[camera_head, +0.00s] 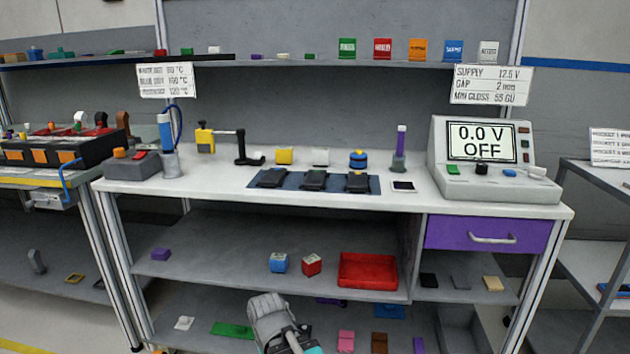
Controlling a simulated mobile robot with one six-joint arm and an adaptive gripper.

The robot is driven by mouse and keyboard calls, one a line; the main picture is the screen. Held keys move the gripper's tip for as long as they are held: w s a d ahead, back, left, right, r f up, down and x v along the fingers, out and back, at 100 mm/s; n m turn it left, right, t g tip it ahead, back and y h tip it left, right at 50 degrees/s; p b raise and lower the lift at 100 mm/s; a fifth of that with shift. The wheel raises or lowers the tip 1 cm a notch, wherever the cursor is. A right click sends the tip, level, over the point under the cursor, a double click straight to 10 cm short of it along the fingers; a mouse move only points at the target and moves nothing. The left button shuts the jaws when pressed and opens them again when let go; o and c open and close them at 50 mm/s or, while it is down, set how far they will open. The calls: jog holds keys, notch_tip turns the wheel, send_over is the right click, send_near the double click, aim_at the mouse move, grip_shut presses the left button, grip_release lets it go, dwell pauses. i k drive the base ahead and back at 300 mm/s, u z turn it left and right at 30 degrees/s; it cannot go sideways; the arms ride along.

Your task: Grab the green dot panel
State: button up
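A flat green panel (232,330) lies on the bottom shelf, left of my arm. It is too small to tell whether it bears a dot.
A white panel (184,323), a pink one (346,341), a brown one (380,343) and a blue one (390,311) lie on the bottom shelf. The middle shelf above holds a red tray (345,272), a blue box (278,262) and a red box (312,264).

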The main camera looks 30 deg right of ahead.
aim_at(314, 178)
jog(key=u, duration=1.7)
jog(key=k, duration=1.15)
jog(key=z, duration=0.55)
